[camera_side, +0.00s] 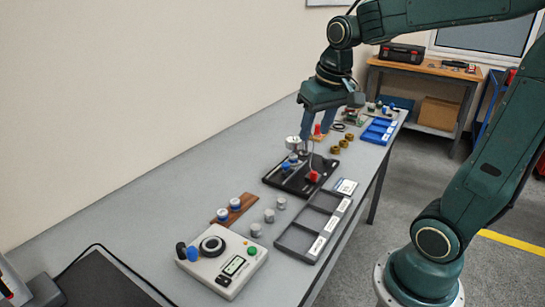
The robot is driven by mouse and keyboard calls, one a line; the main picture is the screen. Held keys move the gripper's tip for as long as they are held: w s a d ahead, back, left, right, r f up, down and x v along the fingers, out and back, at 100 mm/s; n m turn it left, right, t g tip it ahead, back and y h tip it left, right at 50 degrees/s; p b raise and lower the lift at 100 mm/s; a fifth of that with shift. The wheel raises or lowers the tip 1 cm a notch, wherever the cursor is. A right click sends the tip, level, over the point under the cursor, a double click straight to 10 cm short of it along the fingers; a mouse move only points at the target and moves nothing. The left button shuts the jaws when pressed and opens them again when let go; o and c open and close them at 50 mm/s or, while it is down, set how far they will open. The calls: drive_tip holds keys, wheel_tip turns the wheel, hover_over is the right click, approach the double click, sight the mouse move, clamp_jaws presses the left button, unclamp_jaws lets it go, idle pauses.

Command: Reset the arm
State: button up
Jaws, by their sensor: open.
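My gripper (318,125) is at the end of my green arm, above the far part of the black fixture plate (281,180) on the grey bench. Its fingers point down and are open. A silver cylindrical part (293,143) shows just left of and below the fingers; I cannot tell whether it touches them. On the black plate are a red part (313,177) and a small blue-and-white part (292,158). Part of the plate's far side is hidden behind the gripper.
Brass parts (344,143) and a blue tray (374,138) lie farther along. A wall borders the bench's left side.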

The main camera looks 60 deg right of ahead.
drive_tip(key=s+a+n+t, duration=0.3)
drive_tip(key=s+a+n, duration=0.1)
drive_tip(key=s+a, duration=0.4)
drive_tip(key=shift+s+a+y, duration=0.35)
drive_tip(key=shift+s+y, duration=0.05)
drive_tip(key=shift+s, duration=0.95)
